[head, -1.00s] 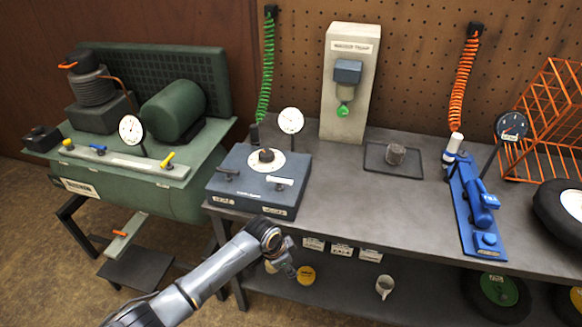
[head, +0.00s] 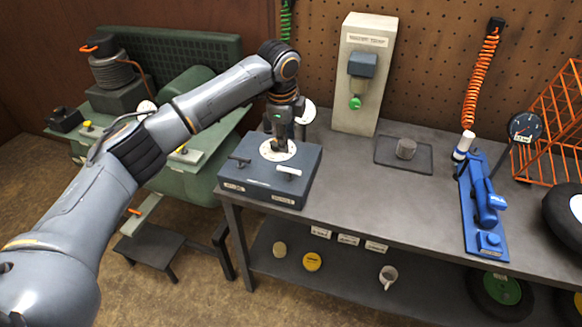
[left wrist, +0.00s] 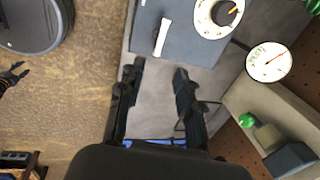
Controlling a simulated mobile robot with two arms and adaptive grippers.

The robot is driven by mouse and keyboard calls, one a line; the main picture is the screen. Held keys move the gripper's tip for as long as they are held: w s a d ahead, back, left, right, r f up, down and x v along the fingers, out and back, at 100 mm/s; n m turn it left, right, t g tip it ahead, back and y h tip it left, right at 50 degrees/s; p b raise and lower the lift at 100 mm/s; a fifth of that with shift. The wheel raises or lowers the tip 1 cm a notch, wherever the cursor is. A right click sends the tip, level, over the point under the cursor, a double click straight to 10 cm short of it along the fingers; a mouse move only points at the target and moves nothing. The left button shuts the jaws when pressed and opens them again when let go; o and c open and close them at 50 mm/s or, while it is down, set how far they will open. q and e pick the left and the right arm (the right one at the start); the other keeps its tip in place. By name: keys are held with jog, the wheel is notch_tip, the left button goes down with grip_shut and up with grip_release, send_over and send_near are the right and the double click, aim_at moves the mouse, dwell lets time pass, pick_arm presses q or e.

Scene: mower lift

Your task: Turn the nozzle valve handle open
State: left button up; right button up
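A blue-grey box (head: 262,192) on the bench has a dark lever on its left, a white lever (head: 288,171) on its right, and a white dial plate (head: 291,153) with a dark knob. The labels are too small to read, so I cannot tell which lever is the nozzle valve handle. My left gripper (head: 281,138) is above the box, in front of the dial in the head view. In the left wrist view it (left wrist: 158,75) is open and empty, with the white lever (left wrist: 162,38) just beyond the fingertips. A small dark claw shape at that view's left edge may be my right gripper.
A gauge (left wrist: 268,62) stands behind the box. A pale stand (head: 355,105) with a green knob (head: 355,103) is farther back. A blue tool (head: 486,205) lies at the right. The bench (head: 370,205) between is mostly clear. A green compressor (head: 205,95) is left.

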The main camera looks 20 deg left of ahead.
aim_at(291, 170)
pick_arm(q)
jog(key=w+f, duration=0.1)
jog(key=f, duration=0.3)
jog(key=f+p, duration=0.1)
jog(key=f, duration=0.4)
jog(key=w+f+p, duration=0.1)
jog(key=f, duration=0.3)
jog(key=shift+w+f, duration=0.2)
jog(key=shift+w, duration=0.15)
jog(key=shift+c, duration=0.4)
grip_shut()
